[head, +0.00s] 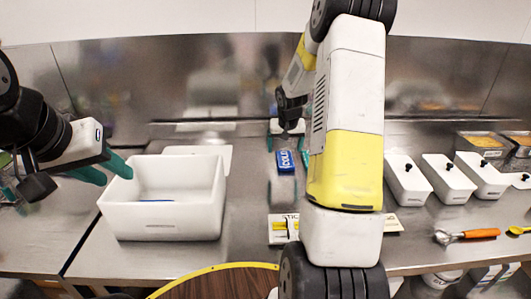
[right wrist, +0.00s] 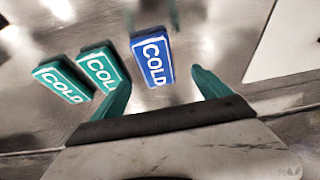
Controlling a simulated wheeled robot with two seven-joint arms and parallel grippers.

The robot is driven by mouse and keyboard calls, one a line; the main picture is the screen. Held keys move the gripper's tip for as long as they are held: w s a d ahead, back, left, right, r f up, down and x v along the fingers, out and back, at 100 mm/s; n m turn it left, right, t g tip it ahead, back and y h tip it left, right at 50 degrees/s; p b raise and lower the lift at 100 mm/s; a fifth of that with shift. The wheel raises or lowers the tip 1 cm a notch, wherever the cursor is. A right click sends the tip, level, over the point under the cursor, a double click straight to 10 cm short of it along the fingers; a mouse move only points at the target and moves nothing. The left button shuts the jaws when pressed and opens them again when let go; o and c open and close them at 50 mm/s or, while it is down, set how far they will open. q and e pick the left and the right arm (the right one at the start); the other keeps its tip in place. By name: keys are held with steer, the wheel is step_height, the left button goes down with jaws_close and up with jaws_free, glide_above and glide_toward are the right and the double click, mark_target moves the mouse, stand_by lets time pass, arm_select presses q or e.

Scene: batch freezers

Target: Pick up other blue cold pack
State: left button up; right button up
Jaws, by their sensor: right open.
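The blue cold pack (head: 285,162) lies flat on the steel counter, left of my right forearm. In the right wrist view the blue cold pack (right wrist: 152,57) lies ahead of and between the spread teal fingers of my right gripper (right wrist: 161,80). That gripper (head: 287,144) is open and empty, just behind the pack in the head view. A white bin (head: 205,208) stands on the left, with a thin blue item (head: 155,201) on its floor. My left gripper (head: 105,169) is at the bin's upper left corner, its teal fingers apart with nothing visible between them.
Two green cold packs (right wrist: 100,68) (right wrist: 60,82) lie left of the blue one in the right wrist view. White lidded containers (head: 408,180) line the right side, with an orange-handled scoop (head: 478,233) in front. A card marked STIC (head: 285,228) lies near the front.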

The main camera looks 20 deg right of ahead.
mark_target(285, 158)
steer(key=x, duration=0.6)
steer(key=shift+d+f, duration=0.4)
steer(key=c, duration=1.6)
steer(key=shift+r, duration=0.1)
steer(key=shift+c, duration=0.2)
